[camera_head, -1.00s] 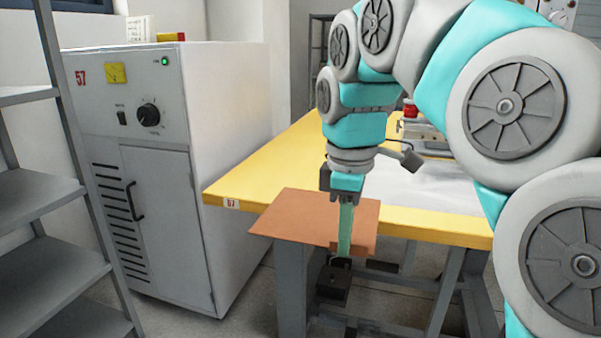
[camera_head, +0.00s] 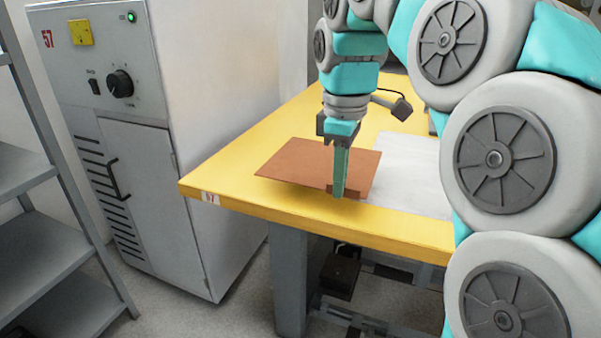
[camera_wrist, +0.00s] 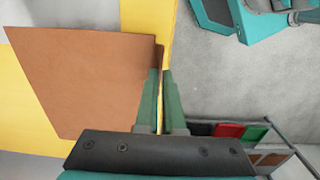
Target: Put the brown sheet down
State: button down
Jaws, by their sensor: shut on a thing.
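The brown sheet (camera_head: 312,163) is a flat, thin, four-sided piece over the yellow tabletop (camera_head: 235,190) in the head view. A darker brown strip or tab (camera_head: 349,190) is at its near right edge, between my fingers. My gripper (camera_head: 340,190) points down and is shut on the sheet at that edge. A shadow shows under the sheet's near edge, so it seems a little above the table. In the wrist view the sheet (camera_wrist: 85,80) fills the left side and my green fingers (camera_wrist: 162,100) meet its right edge.
A white-grey sheet (camera_head: 410,175) lies on the table right of the brown one. A grey cabinet marked 57 (camera_head: 135,170) stands left of the table, with a grey shelf rack (camera_head: 50,250) at far left. In the wrist view, coloured bins (camera_wrist: 240,132) show at lower right.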

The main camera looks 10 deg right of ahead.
aim_at(300, 173)
jog(key=w+a, duration=0.1)
jog(key=w, duration=0.2)
jog(key=w+a, duration=0.2)
jog(key=w, duration=0.1)
jog(key=w+a+f+p, duration=0.1)
jog(key=w, duration=0.2)
jog(key=shift+a, duration=0.3)
jog(key=shift+f, duration=1.85)
jog(key=c, duration=1)
grip_release()
jog(key=shift+r+p, duration=0.7)
jog(key=shift+r, duration=3.25)
jog(key=shift+s+f, duration=0.1)
